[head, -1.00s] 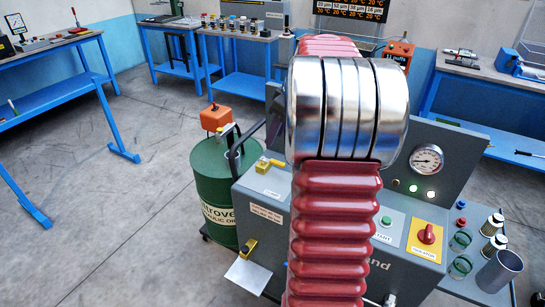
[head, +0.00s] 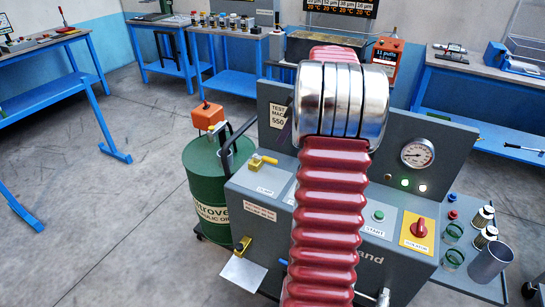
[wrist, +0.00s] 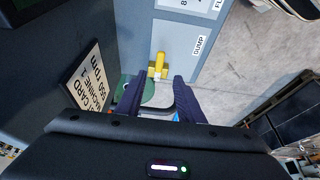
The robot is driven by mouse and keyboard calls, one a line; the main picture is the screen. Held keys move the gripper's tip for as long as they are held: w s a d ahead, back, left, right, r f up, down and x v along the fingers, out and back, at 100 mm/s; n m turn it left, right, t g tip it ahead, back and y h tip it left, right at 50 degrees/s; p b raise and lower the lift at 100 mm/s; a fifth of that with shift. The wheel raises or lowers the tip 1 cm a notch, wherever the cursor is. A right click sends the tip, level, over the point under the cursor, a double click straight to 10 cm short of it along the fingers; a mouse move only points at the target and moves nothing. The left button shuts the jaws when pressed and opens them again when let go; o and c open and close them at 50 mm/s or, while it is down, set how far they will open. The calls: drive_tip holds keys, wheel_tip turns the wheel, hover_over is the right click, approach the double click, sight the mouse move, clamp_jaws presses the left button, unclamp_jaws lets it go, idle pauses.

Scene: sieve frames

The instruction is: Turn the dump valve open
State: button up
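The dump valve (head: 262,160) is a yellow lever on the top left of the grey test machine, behind a small white label. In the wrist view, the same yellow valve (wrist: 158,67) sits beside a label reading DUMP. My gripper (wrist: 157,90) is open, with its two dark fingers on either side of the lever's line. The valve shows just beyond the fingertips, roughly centred between them; I cannot tell whether they touch it. Nothing is held.
A green oil drum (head: 212,180) stands left of the machine. A second yellow valve (head: 243,245) is on the machine's front. The upright panel (head: 400,115) carries a gauge. A red isolator knob (head: 419,228) is at right. Glasses and a grey cup (head: 490,263) stand on the side shelf.

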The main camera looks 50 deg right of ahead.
sight(271, 159)
drive_tip(key=x, duration=1.1)
drive_tip(key=shift+w+a+f, duration=0.1)
drive_tip(key=shift+w+f, duration=0.15)
drive_tip(key=shift+f, duration=0.1)
clamp_jaws()
